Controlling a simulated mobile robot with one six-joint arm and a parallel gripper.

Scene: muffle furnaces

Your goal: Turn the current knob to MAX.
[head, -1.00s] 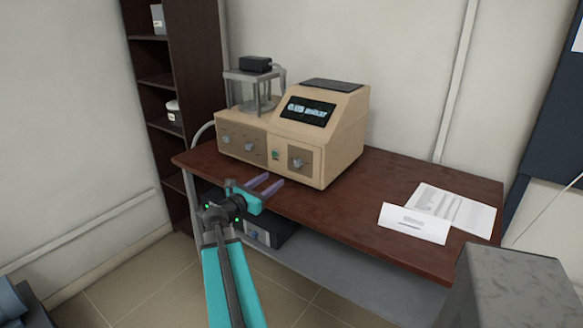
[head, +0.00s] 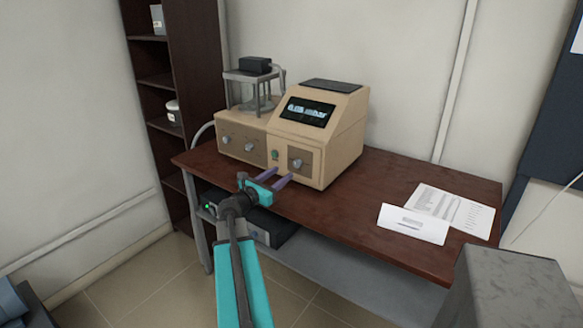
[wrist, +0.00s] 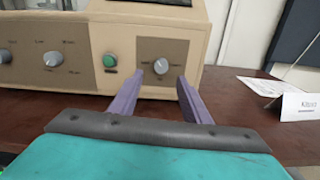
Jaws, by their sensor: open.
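A beige benchtop machine (head: 340,150) stands on the table with knobs along its front panel. One grey knob (head: 297,163) sits on a dark square plate at the right; in the wrist view this knob (wrist: 161,66) has its pointer roughly upward. Two more knobs are on the left panel, one (head: 249,147) nearer the green button (wrist: 110,60). Labels are too small to read, so I cannot tell which is the current knob. My gripper (head: 279,176) is open and empty, in front of and slightly below the right knob, apart from it; its purple fingers (wrist: 159,88) straddle the knob's line.
The brown table (head: 390,230) is clear right of the machine up to a white name card (head: 412,223) and a printed sheet (head: 452,210). A glass chamber (head: 252,92) tops the machine's left. A dark box (head: 260,228) sits on the shelf below.

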